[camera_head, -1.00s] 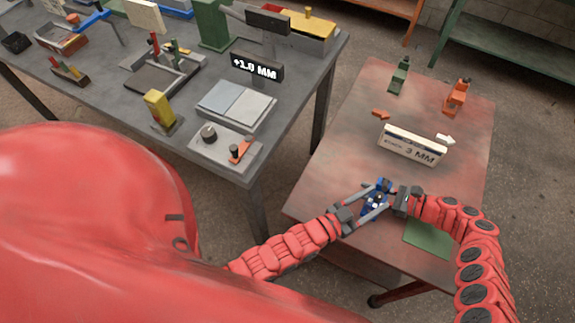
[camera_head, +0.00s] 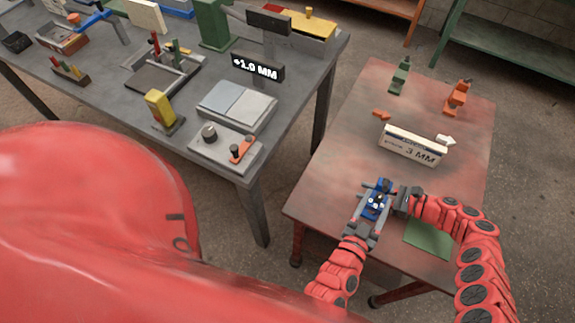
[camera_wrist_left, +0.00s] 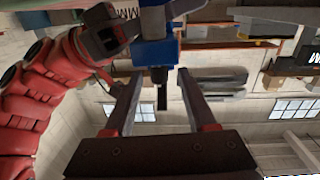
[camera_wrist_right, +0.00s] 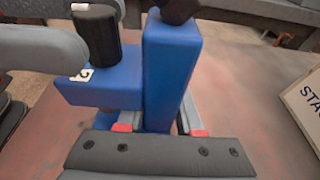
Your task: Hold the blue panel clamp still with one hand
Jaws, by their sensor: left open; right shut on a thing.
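The blue panel clamp (camera_head: 376,203) is near the front of the red-brown table, between my two grippers. My right gripper (camera_head: 401,201) comes in from the right and is shut on the clamp; in the right wrist view the clamp's blue body (camera_wrist_right: 168,75) fills the space beyond its jaws. My left gripper (camera_head: 370,212) is open, coming up from below with a finger on either side of the clamp in the head view. In the left wrist view the clamp (camera_wrist_left: 156,50) shows ahead of and between the spread fingers (camera_wrist_left: 163,98). I cannot tell whether they touch it.
A white block marked 3 MM (camera_head: 412,146) stands behind the clamp. A green clamp (camera_head: 399,76) and an orange clamp (camera_head: 457,97) stand at the table's back. A green pad (camera_head: 428,237) lies front right. The grey bench (camera_head: 235,162) is at the left.

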